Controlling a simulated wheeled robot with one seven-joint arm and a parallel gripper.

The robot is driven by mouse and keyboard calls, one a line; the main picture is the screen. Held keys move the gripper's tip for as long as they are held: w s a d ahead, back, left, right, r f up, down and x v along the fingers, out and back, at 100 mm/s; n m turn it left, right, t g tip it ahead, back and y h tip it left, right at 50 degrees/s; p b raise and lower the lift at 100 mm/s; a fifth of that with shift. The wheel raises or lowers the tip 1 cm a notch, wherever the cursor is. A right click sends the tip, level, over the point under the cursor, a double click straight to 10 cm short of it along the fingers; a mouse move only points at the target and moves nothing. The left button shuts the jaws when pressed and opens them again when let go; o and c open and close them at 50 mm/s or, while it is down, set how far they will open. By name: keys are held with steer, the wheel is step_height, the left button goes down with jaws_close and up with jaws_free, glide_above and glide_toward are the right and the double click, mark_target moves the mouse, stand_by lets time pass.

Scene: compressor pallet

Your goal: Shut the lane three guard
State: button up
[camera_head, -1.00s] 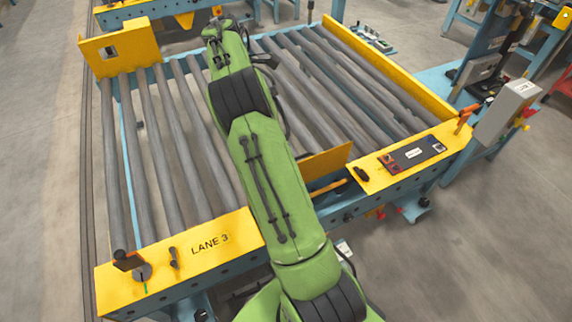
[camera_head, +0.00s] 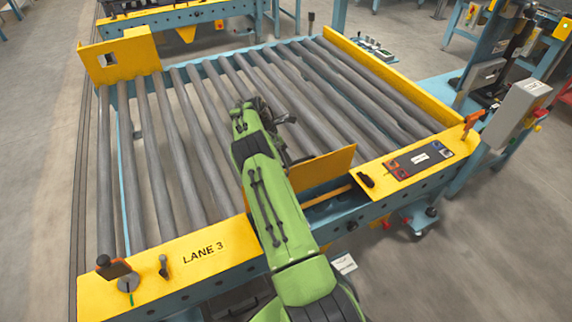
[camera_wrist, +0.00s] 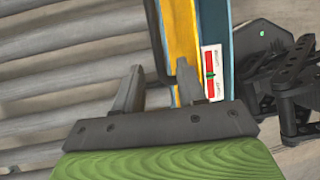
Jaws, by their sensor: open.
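The lane three guard appears to be the upright yellow panel (camera_head: 322,170) by the gap in the front rail, right of the LANE 3 plate (camera_head: 205,252). It stands angled up above the rail, and my arm hides its left end. My gripper (camera_wrist: 157,80) is open, with nothing between its fingers. In the wrist view a yellow strip with blue edges (camera_wrist: 180,30) lies by the right finger. I cannot tell whether they touch, or whether this strip is the guard or the rail. A red and white label (camera_wrist: 211,72) with a green pointer sits beside it.
Grey rollers (camera_head: 165,130) fill the conveyor behind the rail. A small knob and lever (camera_head: 163,266) stand on the LANE 3 plate. A dark control panel (camera_head: 418,160) lies on the right rail, near an orange handle (camera_head: 472,122) and a grey box (camera_head: 515,115).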

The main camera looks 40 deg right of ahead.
mark_target(299, 174)
steer(key=x, duration=0.2)
steer(key=shift+s+d+f, duration=0.1)
steer(key=shift+d+f, duration=0.05)
steer(key=shift+f, duration=0.2)
jaws_close()
